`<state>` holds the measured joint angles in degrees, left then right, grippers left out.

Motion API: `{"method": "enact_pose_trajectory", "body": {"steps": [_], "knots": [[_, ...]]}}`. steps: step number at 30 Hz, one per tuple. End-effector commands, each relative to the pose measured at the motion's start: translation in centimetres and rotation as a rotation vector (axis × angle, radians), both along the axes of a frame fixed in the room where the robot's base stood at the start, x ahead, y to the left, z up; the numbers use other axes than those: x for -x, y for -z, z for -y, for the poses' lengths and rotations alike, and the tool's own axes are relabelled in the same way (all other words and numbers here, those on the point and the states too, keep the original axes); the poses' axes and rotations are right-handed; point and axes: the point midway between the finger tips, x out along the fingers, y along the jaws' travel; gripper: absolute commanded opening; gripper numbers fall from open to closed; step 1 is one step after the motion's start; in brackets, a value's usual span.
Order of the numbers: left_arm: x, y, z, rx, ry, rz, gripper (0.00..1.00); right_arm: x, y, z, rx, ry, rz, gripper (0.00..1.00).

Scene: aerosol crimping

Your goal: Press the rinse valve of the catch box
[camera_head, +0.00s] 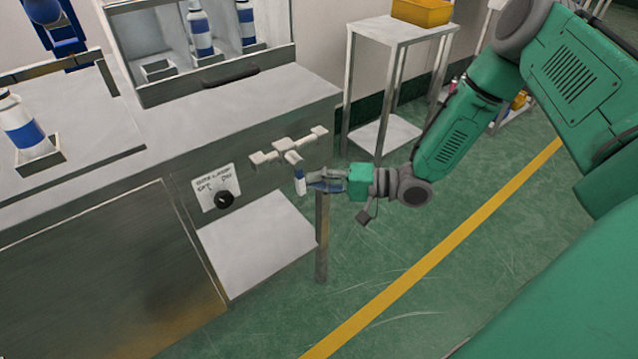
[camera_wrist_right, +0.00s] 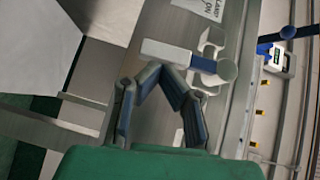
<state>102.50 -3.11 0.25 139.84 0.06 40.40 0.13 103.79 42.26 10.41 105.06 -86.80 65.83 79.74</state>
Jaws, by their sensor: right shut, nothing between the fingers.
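My right gripper (camera_head: 318,184) reaches in from the right, in front of the bench front. Its fingers are shut and empty. In the head view a small white piece (camera_head: 299,182) shows at the fingertips. I cannot tell whether the tips touch it, or whether it is the rinse valve. A pale cross-shaped handle (camera_head: 289,152) sticks out from the bench front, just above and left of the gripper. No catch box can be made out for sure.
A sign with a black knob (camera_head: 224,199) is on the bench front, left of the gripper. A pale shelf (camera_head: 258,245) lies below. A post (camera_head: 322,235) stands under the gripper. A white-and-blue can (camera_head: 22,125) stands on the bench. A side table (camera_head: 385,32) is behind.

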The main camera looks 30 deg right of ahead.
Motion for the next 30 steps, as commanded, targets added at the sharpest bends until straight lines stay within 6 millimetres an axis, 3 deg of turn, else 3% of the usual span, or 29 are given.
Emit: {"method": "enact_pose_trajectory", "body": {"steps": [9,30], "knots": [[0.0,2.0,0.0,0.0,0.001,0.0,0.59,0.1,0.7,-0.9,-0.138,0.001,-0.012,0.0],[0.0,2.2,0.0,0.0,0.0,0.0,0.59,0.1,0.4,-1.4,-0.173,-0.002,-0.013,0.0]]}}
